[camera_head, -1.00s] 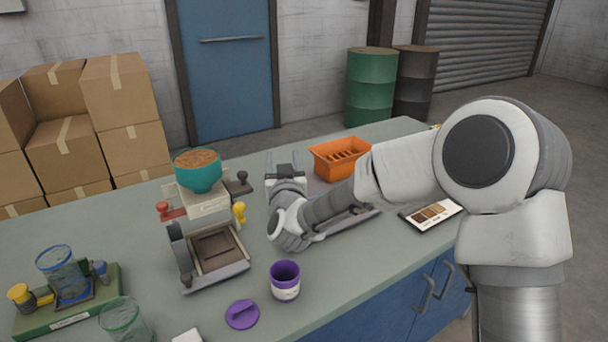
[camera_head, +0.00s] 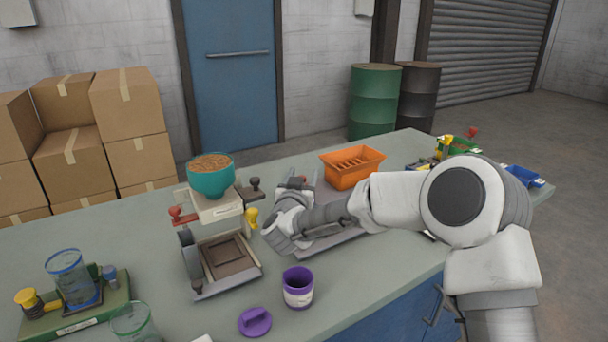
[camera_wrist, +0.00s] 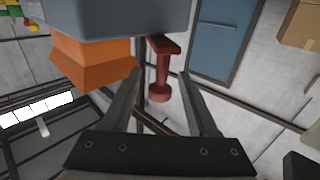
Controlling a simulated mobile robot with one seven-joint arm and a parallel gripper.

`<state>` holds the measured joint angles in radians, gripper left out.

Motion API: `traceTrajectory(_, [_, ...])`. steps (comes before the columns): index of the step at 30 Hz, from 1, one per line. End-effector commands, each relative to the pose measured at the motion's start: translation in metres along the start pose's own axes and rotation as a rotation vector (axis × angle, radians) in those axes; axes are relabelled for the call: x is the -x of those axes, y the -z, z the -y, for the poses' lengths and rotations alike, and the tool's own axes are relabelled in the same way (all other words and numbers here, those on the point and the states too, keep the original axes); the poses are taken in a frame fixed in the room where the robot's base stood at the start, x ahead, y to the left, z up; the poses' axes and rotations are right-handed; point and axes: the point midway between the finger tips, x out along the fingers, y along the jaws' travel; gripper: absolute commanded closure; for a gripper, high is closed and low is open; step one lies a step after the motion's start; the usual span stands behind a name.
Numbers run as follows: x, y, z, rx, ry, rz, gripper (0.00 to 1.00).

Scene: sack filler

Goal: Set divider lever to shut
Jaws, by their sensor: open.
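In the wrist view a red lever (camera_wrist: 161,72) with a round knob hangs from a grey body (camera_wrist: 110,18) and shows between the two fingers of my gripper (camera_wrist: 160,82). The fingers are open and stand apart from it on both sides. The filler carries a teal hopper (camera_head: 211,182) of brown grain, a red-knobbed lever (camera_head: 178,215), a yellow knob (camera_head: 252,217) and a dark knob (camera_head: 255,183). I cannot tell which lever is the divider.
An orange bin (camera_head: 352,170) stands behind my forearm and shows in the wrist view (camera_wrist: 92,62). A purple cup (camera_head: 298,288) and purple lid (camera_head: 255,321) are in front. A green-based device (camera_head: 75,308) is at left.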

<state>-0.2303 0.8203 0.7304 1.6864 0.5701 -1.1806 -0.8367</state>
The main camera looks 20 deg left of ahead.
Motion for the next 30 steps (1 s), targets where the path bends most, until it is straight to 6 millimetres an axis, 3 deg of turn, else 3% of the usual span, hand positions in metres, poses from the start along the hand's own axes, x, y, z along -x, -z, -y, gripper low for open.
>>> traceTrajectory(6, [-0.0129,0.0,-0.0007,0.0,-0.001,0.0,0.41])
traceTrajectory(14, [-0.0134,0.0003,-0.0005,0.0,0.0,0.0,0.43])
traceTrajectory(23, [-0.0132,0.0004,-0.0005,0.0,0.0,-0.001,0.97])
traceTrajectory(30, [-0.0132,0.0003,-0.0006,0.0,0.001,-0.001,1.0])
